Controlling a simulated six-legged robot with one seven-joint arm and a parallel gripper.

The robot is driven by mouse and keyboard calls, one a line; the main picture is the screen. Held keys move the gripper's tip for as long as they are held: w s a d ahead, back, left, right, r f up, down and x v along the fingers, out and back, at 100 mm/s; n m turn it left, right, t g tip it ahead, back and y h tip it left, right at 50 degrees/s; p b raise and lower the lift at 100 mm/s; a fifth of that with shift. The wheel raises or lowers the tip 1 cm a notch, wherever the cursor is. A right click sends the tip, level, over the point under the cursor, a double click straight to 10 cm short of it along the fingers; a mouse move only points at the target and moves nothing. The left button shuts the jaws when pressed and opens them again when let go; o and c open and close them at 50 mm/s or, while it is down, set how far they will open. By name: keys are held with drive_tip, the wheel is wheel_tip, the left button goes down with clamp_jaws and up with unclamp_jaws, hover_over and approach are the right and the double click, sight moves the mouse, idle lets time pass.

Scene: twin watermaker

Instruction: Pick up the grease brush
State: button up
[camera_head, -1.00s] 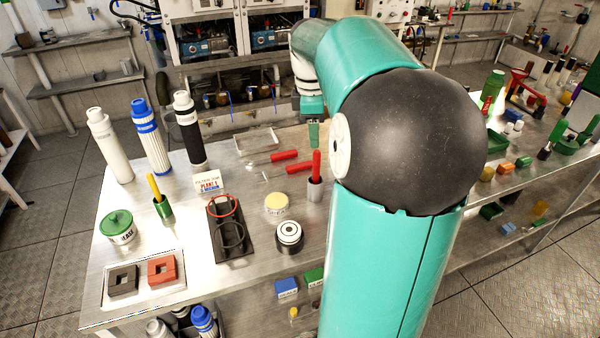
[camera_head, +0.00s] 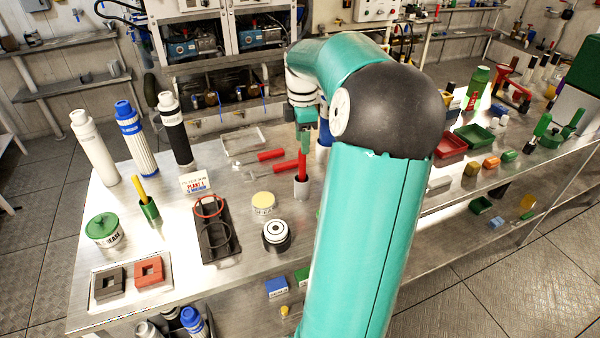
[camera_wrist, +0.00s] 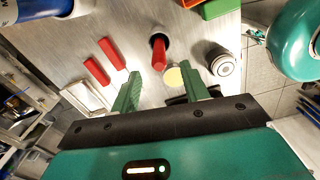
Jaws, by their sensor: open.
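A red handle (camera_head: 303,163) stands upright in a small grey metal cup (camera_head: 301,187) on the bench; its lower end is hidden, so I cannot tell whether it is the grease brush. In the wrist view the red handle (camera_wrist: 158,53) shows beyond the gap between my fingers. My gripper (camera_wrist: 160,82) is open and empty, with green fingers apart. In the head view my gripper (camera_head: 305,138) hangs just behind and above the red handle.
Two red-handled tools (camera_head: 271,155) lie left of the metal cup, near a clear tray (camera_head: 243,140). A cream-lidded jar (camera_head: 263,202), a black-and-white round part (camera_head: 276,236) and a black holder (camera_head: 213,240) stand nearer the front. Tall filter cartridges (camera_head: 134,140) stand at the left.

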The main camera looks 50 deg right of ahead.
sight(302, 162)
wheel_tip(302, 162, down, 8)
drive_tip(key=shift+d+f, duration=0.1)
drive_tip(key=shift+f, duration=0.1)
drive_tip(key=shift+c, duration=0.3)
clamp_jaws()
